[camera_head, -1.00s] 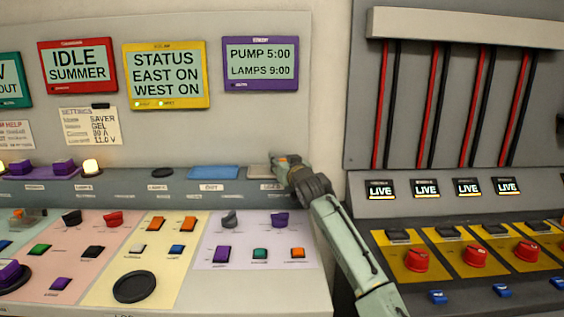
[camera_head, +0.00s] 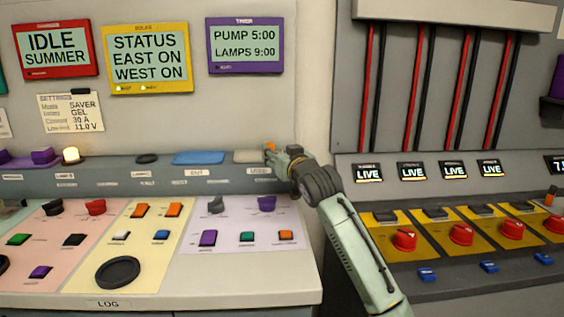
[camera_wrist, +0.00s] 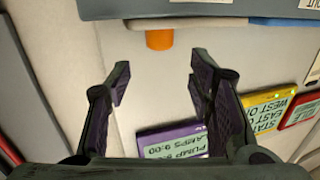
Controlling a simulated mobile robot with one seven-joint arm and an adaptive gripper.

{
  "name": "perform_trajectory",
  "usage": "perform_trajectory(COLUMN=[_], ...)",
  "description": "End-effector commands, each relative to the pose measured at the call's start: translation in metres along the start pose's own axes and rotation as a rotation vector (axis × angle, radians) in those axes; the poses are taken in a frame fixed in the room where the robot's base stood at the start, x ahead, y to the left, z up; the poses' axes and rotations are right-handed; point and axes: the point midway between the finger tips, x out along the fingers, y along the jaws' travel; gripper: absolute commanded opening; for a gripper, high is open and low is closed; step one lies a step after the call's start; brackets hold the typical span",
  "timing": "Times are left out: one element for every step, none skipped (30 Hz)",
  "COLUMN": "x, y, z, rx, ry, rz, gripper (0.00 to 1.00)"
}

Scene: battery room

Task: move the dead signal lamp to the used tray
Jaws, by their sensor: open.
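A small orange cylinder (camera_head: 270,147) stands at the right end of the beige used tray (camera_head: 246,157). In the wrist view the orange cylinder (camera_wrist: 160,39) shows ahead of the fingers, by the tray's edge (camera_wrist: 180,23). I cannot tell for sure that it is the dead signal lamp. My gripper (camera_wrist: 158,72) is open and empty, with the cylinder beyond its fingertips and apart from them. In the head view my gripper (camera_head: 281,157) is just right of the tray, its fingers mostly hidden.
A blue tray (camera_head: 198,157) lies left of the used tray. A glowing lamp (camera_head: 71,155) stands further left on the ledge. The purple timer display (camera_head: 245,46) hangs above. Switches cover the desk below, and red knobs (camera_head: 404,240) line the right-hand panel.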

Motion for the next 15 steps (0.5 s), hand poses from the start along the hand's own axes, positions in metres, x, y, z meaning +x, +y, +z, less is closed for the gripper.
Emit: perform_trajectory(x=[-0.008, -0.012, -0.016, -0.019, -0.021, -0.023, -0.024, -0.025, -0.025, -0.026, -0.026, -0.026, -0.025, -0.025, -0.025], y=[0.0, 0.001, 0.0, 0.0, 0.0, 0.0, 0.0, 0.0, 0.0, 0.0, 0.0, 0.0, 0.0, 0.0, 0.0], z=[0.002, 0.002, 0.001, 0.001, 0.001, 0.001, 0.0, 0.0, 0.0, 0.0, 0.0, 0.0, 0.0, 0.0, 0.0], rx=[0.0, 0.001, 0.001, 0.001, 0.001, 0.0, 0.0, 0.0, 0.0, 0.0, 0.0, 0.0, 0.0, 0.0, 0.0], ry=[0.002, 0.001, 0.001, 0.001, 0.001, 0.0, 0.0, 0.0, 0.0, 0.0, 0.0, 0.0, 0.0, 0.0, 0.0], rz=[0.0, 0.0, 0.0, 0.0, 0.0, 0.0, 0.0, 0.0, 0.0, 0.0, 0.0, 0.0, 0.0, 0.0, 0.0], gripper=[0.48, 0.48, 0.48, 0.48, 0.48, 0.48, 0.48, 0.48, 0.48, 0.48, 0.48, 0.48, 0.48, 0.48, 0.48])
